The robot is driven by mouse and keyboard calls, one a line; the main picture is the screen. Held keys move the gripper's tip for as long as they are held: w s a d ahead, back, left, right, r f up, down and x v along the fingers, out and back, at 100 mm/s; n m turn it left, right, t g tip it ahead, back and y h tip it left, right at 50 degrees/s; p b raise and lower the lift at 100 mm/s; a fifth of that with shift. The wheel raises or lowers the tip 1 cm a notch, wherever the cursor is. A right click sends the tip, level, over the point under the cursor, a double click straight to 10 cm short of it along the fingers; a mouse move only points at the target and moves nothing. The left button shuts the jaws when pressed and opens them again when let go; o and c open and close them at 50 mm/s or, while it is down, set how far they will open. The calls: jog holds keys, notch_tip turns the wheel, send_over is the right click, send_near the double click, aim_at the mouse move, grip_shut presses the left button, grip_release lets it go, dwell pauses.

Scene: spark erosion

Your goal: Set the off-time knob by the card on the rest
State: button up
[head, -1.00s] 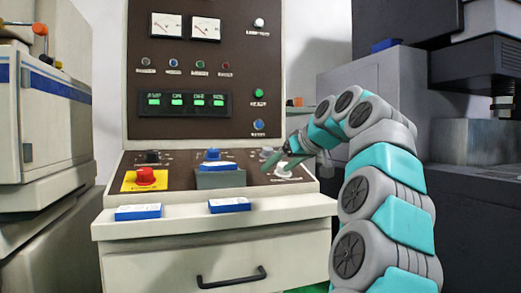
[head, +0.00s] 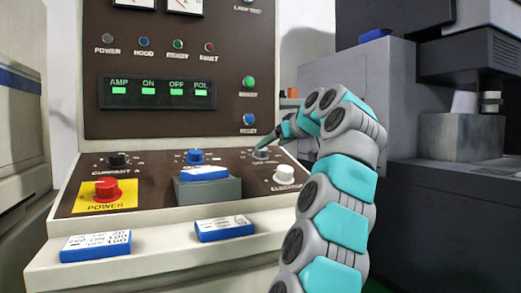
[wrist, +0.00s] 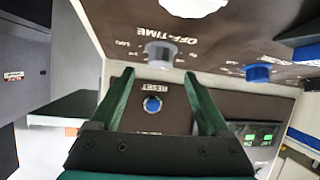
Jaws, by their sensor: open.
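The off-time knob (head: 261,154) is grey and sits on the sloping panel. In the wrist view, the grey knob (wrist: 160,53) is just past my fingertips, beside upside-down "OFF-TIME" lettering. The card (head: 204,173) is blue with a white face and lies on the grey rest (head: 208,190); its writing is unreadable. Part of a blue card shows at the wrist view's right edge (wrist: 306,54). My gripper (head: 262,140) is just above and behind the off-time knob. In the wrist view, its green fingers (wrist: 159,76) are apart with nothing held.
A blue knob (head: 195,156), black knob (head: 118,160) and white knob (head: 284,175) are nearby. A red power button (head: 107,189) is at left. Two blue cards (head: 97,246) (head: 224,228) lie on the front ledge. The blue reset button (wrist: 152,104) is on the upright panel behind.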

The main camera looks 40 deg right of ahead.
aim_at(264, 150)
jog(key=p+x, duration=0.1)
jog(key=x, duration=0.5)
jog(key=shift+f, duration=0.25)
grip_shut()
dwell(0.3)
